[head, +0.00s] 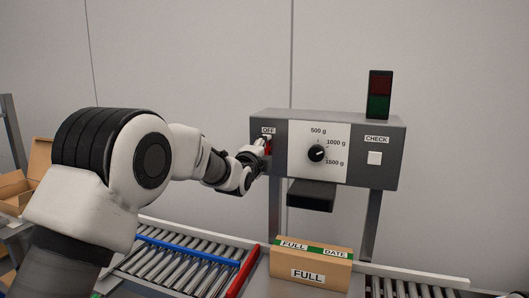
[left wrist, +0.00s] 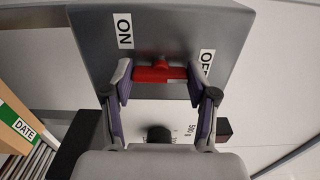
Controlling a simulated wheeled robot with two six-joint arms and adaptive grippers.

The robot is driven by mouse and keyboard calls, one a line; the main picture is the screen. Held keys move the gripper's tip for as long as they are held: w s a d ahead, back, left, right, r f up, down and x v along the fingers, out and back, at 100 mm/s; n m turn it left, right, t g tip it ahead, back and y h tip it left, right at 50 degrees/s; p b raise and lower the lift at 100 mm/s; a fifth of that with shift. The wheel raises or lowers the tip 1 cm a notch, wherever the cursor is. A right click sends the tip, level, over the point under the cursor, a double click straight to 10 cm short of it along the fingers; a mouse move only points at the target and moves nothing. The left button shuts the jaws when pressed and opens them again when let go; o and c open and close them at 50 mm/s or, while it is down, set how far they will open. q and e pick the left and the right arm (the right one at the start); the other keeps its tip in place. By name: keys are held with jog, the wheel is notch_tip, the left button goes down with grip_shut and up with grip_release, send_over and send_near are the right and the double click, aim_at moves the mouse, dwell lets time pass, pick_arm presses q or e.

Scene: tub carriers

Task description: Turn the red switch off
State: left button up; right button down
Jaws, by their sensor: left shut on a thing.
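The red switch (left wrist: 160,73) is on the front of a grey control box (head: 340,119), at its left end. In the left wrist view, the ON label (left wrist: 124,30) is on the left of the switch and the OFF label (left wrist: 207,64) on the right. In the head view, the OFF label (head: 268,130) is above the switch. My left gripper (left wrist: 158,82) is shut on the red switch, one finger at each end of it. In the head view the gripper (head: 266,151) hides most of the switch. I cannot tell which way it is set.
A dial (head: 316,153), a CHECK button (head: 374,158) and a red-green lamp (head: 380,95) are on the box. Below, a FULL carton (head: 309,276) sits by the roller conveyor (head: 185,266). An open carton (head: 14,185) stands far left.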

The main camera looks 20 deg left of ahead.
pick_arm(q)
jog(key=o, duration=1.2)
jog(key=shift+c, duration=0.2)
jog(key=s, duration=1.2)
jog(key=shift+a, duration=0.15)
jog(key=shift+f, duration=0.1)
